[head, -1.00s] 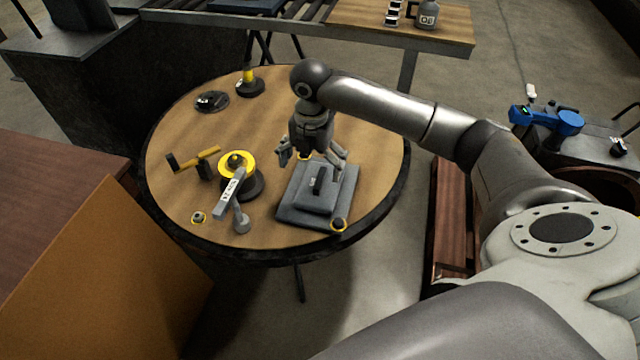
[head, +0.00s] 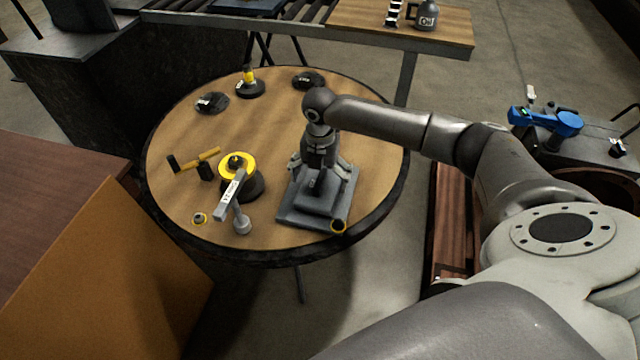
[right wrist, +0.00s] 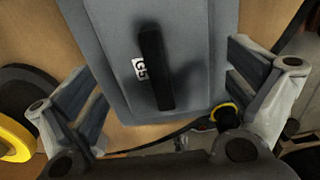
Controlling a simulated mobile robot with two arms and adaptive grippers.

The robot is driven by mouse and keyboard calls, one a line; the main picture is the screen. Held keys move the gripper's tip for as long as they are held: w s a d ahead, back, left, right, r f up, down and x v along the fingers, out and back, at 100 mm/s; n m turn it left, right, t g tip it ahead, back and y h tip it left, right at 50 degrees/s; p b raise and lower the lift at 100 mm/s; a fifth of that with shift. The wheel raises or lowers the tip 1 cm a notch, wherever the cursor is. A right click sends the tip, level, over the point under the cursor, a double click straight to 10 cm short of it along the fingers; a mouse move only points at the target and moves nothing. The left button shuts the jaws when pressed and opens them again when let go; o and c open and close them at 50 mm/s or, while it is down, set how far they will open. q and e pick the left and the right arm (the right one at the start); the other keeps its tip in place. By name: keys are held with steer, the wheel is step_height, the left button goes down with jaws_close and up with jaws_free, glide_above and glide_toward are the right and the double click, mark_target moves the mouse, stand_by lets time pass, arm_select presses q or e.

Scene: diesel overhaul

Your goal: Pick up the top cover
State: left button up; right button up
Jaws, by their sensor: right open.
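The top cover (head: 318,204) is a grey stepped slab lying on the front right of the round table. In the right wrist view the cover (right wrist: 195,35) fills the middle, with a black bar handle (right wrist: 155,65) and a small white label on it. My right gripper (head: 319,170) is over the cover, pointing down, with its fingers spread. In the right wrist view the fingers stand on either side of the handle, apart from it, and hold nothing. The gripper partly hides the handle in the head view. My left gripper is not in view.
On the round table (head: 370,150), a yellow-and-black round part (head: 238,165) with a grey tool stands left of the cover. A yellow-handled item (head: 205,160) and several dark parts lie farther left and back. A small yellow-ringed part (head: 338,227) is at the cover's front right corner.

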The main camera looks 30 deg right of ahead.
steer(key=shift+f, duration=0.45)
steer(key=shift+c, duration=0.3)
